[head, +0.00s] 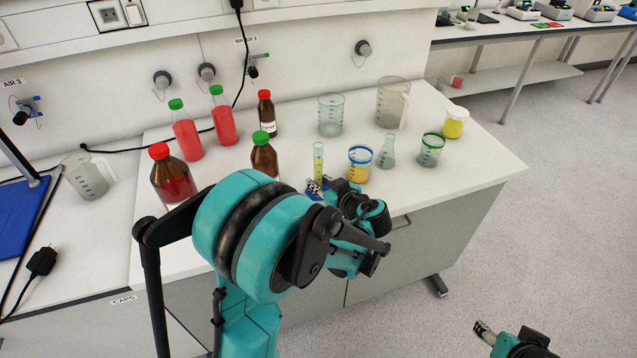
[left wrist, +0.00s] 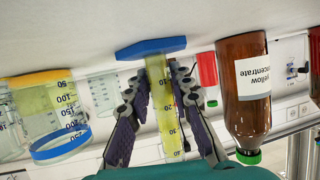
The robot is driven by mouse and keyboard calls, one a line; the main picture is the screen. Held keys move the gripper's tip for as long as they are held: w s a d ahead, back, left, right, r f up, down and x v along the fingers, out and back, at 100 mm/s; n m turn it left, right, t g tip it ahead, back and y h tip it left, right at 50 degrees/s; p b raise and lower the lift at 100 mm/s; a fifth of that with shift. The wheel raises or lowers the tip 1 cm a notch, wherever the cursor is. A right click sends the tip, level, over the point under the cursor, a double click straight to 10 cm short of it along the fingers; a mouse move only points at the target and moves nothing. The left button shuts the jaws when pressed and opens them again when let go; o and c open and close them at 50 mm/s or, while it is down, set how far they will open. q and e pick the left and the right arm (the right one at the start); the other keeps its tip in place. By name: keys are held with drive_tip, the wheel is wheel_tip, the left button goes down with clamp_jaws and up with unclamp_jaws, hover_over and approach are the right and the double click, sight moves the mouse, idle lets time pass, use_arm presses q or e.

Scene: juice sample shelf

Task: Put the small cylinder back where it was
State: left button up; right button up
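The small cylinder (head: 318,160) is a slim graduated tube with yellow liquid and a blue hexagonal foot. It is upright near the front of the white bench in the head view. In the left wrist view, which is upside down, the cylinder (left wrist: 163,110) stands between the fingers of my left gripper (left wrist: 162,80). Both fingertips press against its lower tube, just above the foot. I cannot tell whether the foot touches the bench. In the head view my left gripper (head: 316,186) partly hides the foot. My right gripper (head: 483,329) is low at the lower right, over the floor, away from the bench.
A blue-rimmed beaker (head: 360,166) of orange liquid stands just right of the cylinder, with a flask (head: 387,153) and green-rimmed beaker (head: 431,151) beyond. A brown green-capped bottle (head: 264,157) stands left. Larger beakers (head: 331,115) are behind. Bench (head: 470,170) is clear at right.

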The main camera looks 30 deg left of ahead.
use_arm(q)
drive_tip(key=shift+o, duration=1.1)
